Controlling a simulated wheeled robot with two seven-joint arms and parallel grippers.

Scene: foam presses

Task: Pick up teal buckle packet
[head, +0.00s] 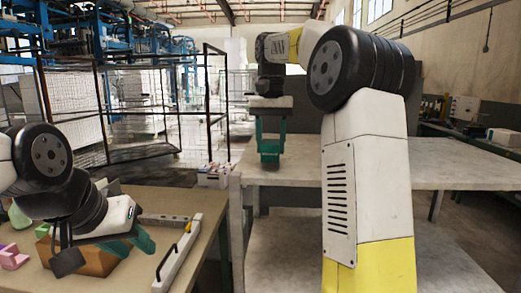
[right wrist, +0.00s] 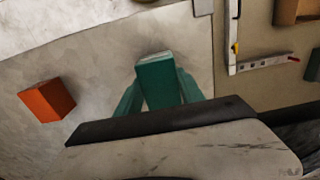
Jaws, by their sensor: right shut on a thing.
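The teal buckle packet (right wrist: 158,80) is a small box-like teal block, held between the teal fingers of my right gripper (right wrist: 160,95) in the right wrist view. In the head view my right gripper (head: 270,150) points down over the grey table, with the teal packet (head: 270,159) at its fingertips. Whether the packet touches the table is hard to tell. My left gripper (head: 130,244) hangs over the brown table at the left, its teal fingers apart, with nothing seen between them.
An orange block (right wrist: 47,100) lies on the grey table (head: 440,165). The brown table holds a white rail (head: 180,252) with a yellow part, a brown box (head: 92,262) and pink blocks (head: 12,257). A gap separates the tables. Wire cages stand behind.

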